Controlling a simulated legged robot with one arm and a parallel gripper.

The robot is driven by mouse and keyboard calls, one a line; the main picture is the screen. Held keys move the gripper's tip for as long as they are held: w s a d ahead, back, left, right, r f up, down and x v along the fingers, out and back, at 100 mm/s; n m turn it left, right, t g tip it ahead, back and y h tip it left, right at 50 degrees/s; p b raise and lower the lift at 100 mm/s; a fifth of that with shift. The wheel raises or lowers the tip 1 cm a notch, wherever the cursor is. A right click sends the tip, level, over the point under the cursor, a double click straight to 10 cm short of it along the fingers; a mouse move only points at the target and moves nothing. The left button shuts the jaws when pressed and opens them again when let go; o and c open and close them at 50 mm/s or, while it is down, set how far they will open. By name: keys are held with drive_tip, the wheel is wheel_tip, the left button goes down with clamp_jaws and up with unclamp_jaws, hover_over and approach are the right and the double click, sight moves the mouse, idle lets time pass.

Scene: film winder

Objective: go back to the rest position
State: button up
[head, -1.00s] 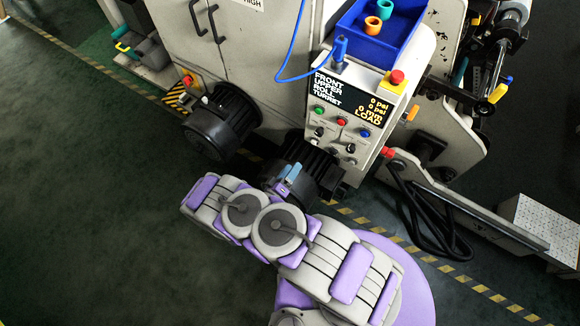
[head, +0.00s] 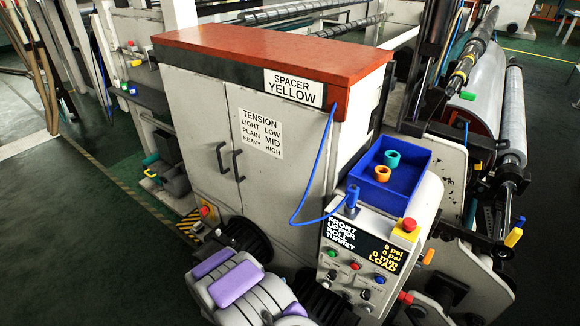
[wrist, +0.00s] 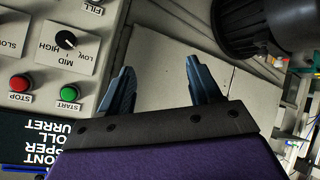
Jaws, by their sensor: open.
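My gripper (wrist: 158,85) shows in the wrist view with its two dark blue-grey fingers spread apart and nothing between them. Beyond the fingers is a pale machine surface (wrist: 160,62). In the head view only purple and grey links of my arm show at the bottom, in front of the machine; the gripper itself is not visible there. The control panel (head: 352,262) with its display reading LOAD stands to the right of my arm. In the wrist view the panel (wrist: 45,50) is at the left, with a red STOP button, a green START button and a knob.
A blue tray (head: 408,191) holds a teal ring (head: 391,158) and an orange ring (head: 382,173). The grey cabinet (head: 205,120) has a red top (head: 280,50). A black motor (wrist: 250,25) is close at the upper right of the wrist view. Dark floor (head: 60,250) lies open at left.

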drive_tip(key=w+a+r+g+y, duration=0.1)
drive_tip(key=a+r+y, duration=0.15)
drive_tip(key=r, duration=0.45)
drive_tip(key=w+a+r+g+y, duration=0.1)
drive_tip(key=r+g+y, duration=0.15)
drive_tip(key=r, duration=0.45)
drive_tip(key=s+d+r+g+y, duration=0.25)
drive_tip(key=s+r, duration=0.45)
drive_tip(key=r, duration=0.5)
drive_tip(key=s+d+r+g+h, duration=0.1)
drive_tip(key=s+d+r, duration=0.3)
drive_tip(key=s+d, duration=0.3)
drive_tip(key=s+d+r+g+h, duration=0.1)
drive_tip(key=s+d+r, duration=0.4)
drive_tip(key=s, duration=1)
drive_tip(key=s+d+r+g+h, duration=0.1)
drive_tip(key=s+d+r+g, duration=0.2)
drive_tip(key=s+d, duration=0.6)
drive_tip(key=shift+s+d+r+m, duration=0.3)
drive_tip(key=shift+s+r, duration=0.35)
drive_tip(key=shift+s, duration=0.35)
drive_tip(key=shift+a, duration=0.1)
